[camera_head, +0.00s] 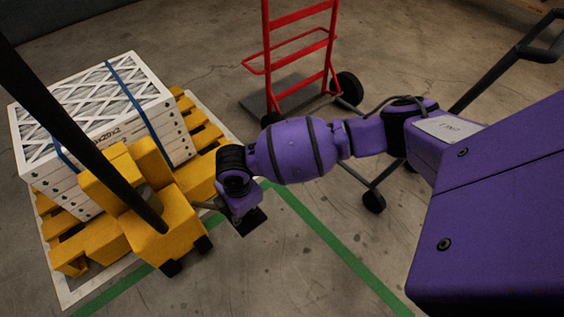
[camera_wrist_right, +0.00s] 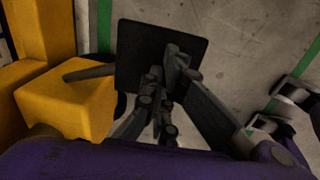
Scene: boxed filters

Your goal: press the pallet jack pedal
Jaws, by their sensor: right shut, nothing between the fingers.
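The yellow pallet jack (camera_head: 165,228) stands at the left of the head view, with a black handle shaft rising to the upper left. Its pedal is a dark square plate (camera_head: 252,222) on a short bar off the jack's right side. In the right wrist view the pedal plate (camera_wrist_right: 135,40) lies just past my fingers, with the yellow body (camera_wrist_right: 62,100) at the left. My right gripper (camera_wrist_right: 170,68) is shut and empty, its fingertips overlapping the plate in view. I cannot tell whether they touch it. My left gripper is not in view.
White boxed filters (camera_head: 95,110) with blue straps sit on a yellow pallet (camera_head: 200,135). A red hand truck (camera_head: 300,60) stands at the back, and a dark-framed cart (camera_head: 374,200) stands behind my right arm. A green floor line (camera_head: 335,245) crosses bare concrete.

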